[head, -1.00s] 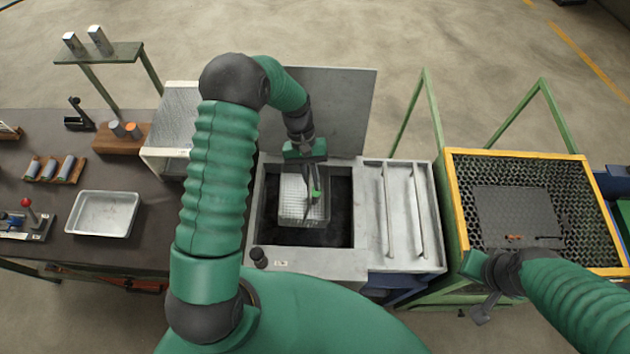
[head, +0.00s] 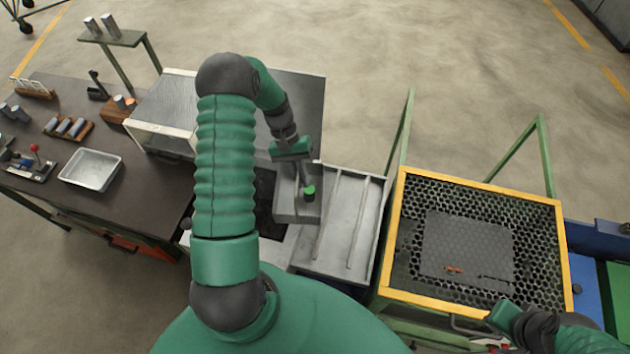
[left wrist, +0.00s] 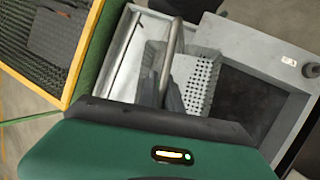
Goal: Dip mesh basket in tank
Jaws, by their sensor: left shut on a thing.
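The mesh basket (head: 288,211) hangs from my left gripper (head: 304,184), which is shut on its handle. In the head view the basket is over the right edge of the dark tank (head: 264,190), beside the grey tray with two rails (head: 362,228). The left wrist view shows the perforated basket wall (left wrist: 200,85) between the rails and the dark tank opening (left wrist: 245,98). The basket appears raised out of the tank; its exact height is unclear. My left arm covers part of the tank. My right gripper (head: 503,314) is at the lower right, and its jaws are not clear.
A yellow-framed grate (head: 480,190) with a dark plate stands right of the tray. A grey panel (head: 303,100) stands behind the tank.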

